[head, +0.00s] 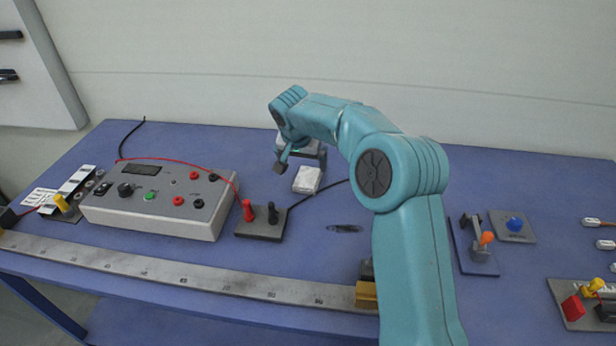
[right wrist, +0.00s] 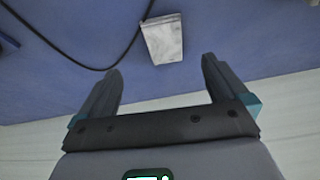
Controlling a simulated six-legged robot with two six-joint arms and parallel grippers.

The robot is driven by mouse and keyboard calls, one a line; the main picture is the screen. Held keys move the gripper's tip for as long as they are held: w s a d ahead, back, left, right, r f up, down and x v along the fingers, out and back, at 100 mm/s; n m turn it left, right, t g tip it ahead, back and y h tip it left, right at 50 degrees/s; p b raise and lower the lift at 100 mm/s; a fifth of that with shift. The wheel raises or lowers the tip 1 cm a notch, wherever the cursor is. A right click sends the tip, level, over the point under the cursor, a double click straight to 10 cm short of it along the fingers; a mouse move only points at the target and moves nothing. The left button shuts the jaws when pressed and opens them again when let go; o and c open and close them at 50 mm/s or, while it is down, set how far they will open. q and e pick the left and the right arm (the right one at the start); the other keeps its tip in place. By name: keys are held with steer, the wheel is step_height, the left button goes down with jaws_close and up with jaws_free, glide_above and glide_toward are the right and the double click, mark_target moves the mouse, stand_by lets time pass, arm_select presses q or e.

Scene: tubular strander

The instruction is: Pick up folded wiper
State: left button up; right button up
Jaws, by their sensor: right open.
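The folded wiper (head: 307,180) is a small white-grey square lying flat on the blue bench top, towards the back. In the right wrist view the wiper (right wrist: 163,38) lies beyond the fingertips, roughly in line with the gap between them. My right gripper (head: 301,166) is open and empty, just behind the wiper in the head view. In the right wrist view both fingers of the gripper (right wrist: 162,65) are spread apart with nothing between them. My left gripper is out of view.
A black cable (right wrist: 92,66) runs close beside the wiper. A grey meter box (head: 160,203) and a small terminal block (head: 262,223) stand to the left. A long steel ruler (head: 180,278) lies along the front. Small fixtures (head: 474,245) stand at right.

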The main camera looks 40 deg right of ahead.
glide_above(305, 181)
steer(key=s+a, duration=0.1)
steer(key=a, duration=0.1)
steer(key=f, duration=0.5)
steer(key=shift+s+f+p, duration=0.15)
steer(key=shift+s+p, duration=0.05)
steer(key=shift+p, duration=0.1)
steer(key=shift+s+d+f, duration=0.1)
steer(key=shift+s+f, duration=0.15)
steer(key=x, duration=0.1)
steer(key=p+x, duration=0.1)
steer(key=x, duration=0.1)
steer(key=p+x, duration=0.1)
steer(key=x, duration=0.1)
steer(key=shift+w, duration=0.35)
steer(key=shift+s, duration=0.25)
steer(key=shift+w+f, duration=0.1)
steer(key=shift+w, duration=0.1)
steer(key=c, duration=1)
steer(key=shift+s, duration=0.1)
steer(key=shift+c, duration=0.3)
